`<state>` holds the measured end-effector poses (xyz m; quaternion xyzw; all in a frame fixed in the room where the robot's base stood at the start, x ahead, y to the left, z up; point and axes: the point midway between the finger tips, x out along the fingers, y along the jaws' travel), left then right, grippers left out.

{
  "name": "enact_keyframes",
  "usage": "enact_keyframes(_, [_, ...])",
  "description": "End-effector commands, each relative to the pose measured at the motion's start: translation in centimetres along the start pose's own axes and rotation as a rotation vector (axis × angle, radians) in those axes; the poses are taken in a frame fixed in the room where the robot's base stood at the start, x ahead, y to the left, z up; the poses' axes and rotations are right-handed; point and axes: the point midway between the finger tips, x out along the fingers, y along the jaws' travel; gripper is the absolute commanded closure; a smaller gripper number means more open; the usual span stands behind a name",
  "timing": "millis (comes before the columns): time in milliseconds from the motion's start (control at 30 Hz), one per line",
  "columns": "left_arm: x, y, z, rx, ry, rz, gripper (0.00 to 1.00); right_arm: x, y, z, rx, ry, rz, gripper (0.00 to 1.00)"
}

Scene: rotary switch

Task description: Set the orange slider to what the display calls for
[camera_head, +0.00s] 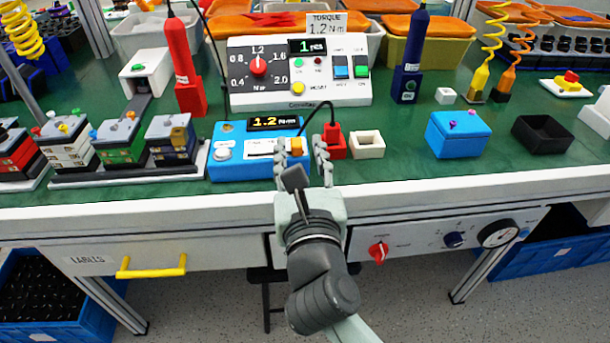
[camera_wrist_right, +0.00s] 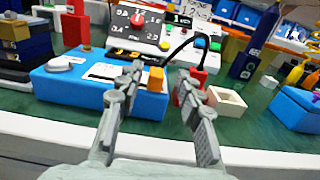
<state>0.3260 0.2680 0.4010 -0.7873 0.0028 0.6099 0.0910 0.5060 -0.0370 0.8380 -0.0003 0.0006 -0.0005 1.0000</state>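A blue box (camera_head: 227,168) on the green bench carries a lit display (camera_head: 273,122) reading 1.2, a white scale strip and a round white button. The orange slider (camera_head: 297,147) is at the right end of the strip; it also shows in the right wrist view (camera_wrist_right: 156,80). My right gripper (camera_head: 301,150) is open, its fingers pointing at the box, one on each side of the slider. In the right wrist view the gripper (camera_wrist_right: 157,88) shows a gap between each finger and the slider; contact is not visible. My left gripper is out of view.
Behind stands a white torque panel (camera_head: 345,85) with a red dial, under a sign (camera_head: 325,24) reading TORQUE 1.2 N·m. A red block (camera_head: 334,143) with a black cable and a small cream tray (camera_head: 367,144) are close on the right. Stacked units (camera_head: 170,138) stand left.

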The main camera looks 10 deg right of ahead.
Motion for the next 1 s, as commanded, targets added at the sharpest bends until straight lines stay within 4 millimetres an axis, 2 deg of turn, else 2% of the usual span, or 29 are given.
enact_keyframes(200, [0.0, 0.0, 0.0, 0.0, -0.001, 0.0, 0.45, -4.9, 0.0, -0.2, 0.001, 0.006, 0.002, 0.64])
enact_keyframes(433, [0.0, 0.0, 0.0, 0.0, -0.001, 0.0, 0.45, -8.7, -0.1, -0.1, -0.002, 0.003, 0.0, 0.64])
enact_keyframes(600, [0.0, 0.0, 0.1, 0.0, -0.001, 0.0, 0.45, -9.9, -0.1, 0.0, -0.001, 0.001, -0.001, 0.64])
enact_keyframes(1000, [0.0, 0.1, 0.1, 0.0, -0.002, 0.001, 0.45, -10.0, -0.1, 0.0, -0.001, 0.0, -0.002, 0.64])
